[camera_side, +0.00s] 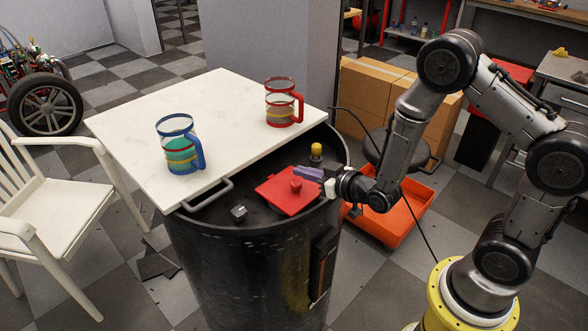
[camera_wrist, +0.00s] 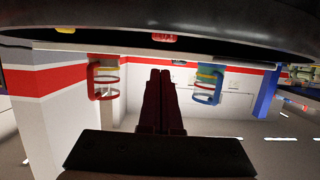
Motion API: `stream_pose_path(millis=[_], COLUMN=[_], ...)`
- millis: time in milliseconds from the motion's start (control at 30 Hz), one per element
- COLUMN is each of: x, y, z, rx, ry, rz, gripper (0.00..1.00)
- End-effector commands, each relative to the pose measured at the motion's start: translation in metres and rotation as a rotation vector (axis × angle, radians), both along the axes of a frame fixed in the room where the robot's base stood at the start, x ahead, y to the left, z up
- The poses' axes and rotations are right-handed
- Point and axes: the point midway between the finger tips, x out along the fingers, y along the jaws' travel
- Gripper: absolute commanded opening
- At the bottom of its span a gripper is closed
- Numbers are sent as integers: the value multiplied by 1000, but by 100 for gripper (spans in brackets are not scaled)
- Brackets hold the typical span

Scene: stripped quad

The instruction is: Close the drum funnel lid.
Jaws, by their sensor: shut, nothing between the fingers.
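The black drum (camera_side: 245,255) stands in the middle of the side view, with a dark dished top. A grey bar handle (camera_side: 207,195) is at its front-left rim. I cannot tell a funnel lid apart from the dark top for sure. My gripper (camera_side: 300,172) reaches in from the right, low over the drum beside the red lid, pointing left. Its fingers are together and empty; they also show in the wrist view (camera_wrist: 160,76). I cannot tell whether they touch anything.
A white slab (camera_side: 215,110) covers the drum's back left and carries a blue mug (camera_side: 180,145) and a red mug (camera_side: 283,103). A yellow-topped piece (camera_side: 316,151) and a small metal cube (camera_side: 239,212) are on the drum. An orange tray (camera_side: 405,218) lies behind my arm.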

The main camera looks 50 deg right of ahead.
Motion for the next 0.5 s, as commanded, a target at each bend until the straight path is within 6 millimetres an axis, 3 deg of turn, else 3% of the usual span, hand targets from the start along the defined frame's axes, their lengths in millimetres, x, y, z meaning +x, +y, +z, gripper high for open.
stream_pose_path(millis=[33,300,500], x=[0,-59,-85], y=[0,0,0], z=[12,-13,-22], rx=[0,0,0], ry=[-7,6,4], rz=[0,0,0], gripper=[0,0,0])
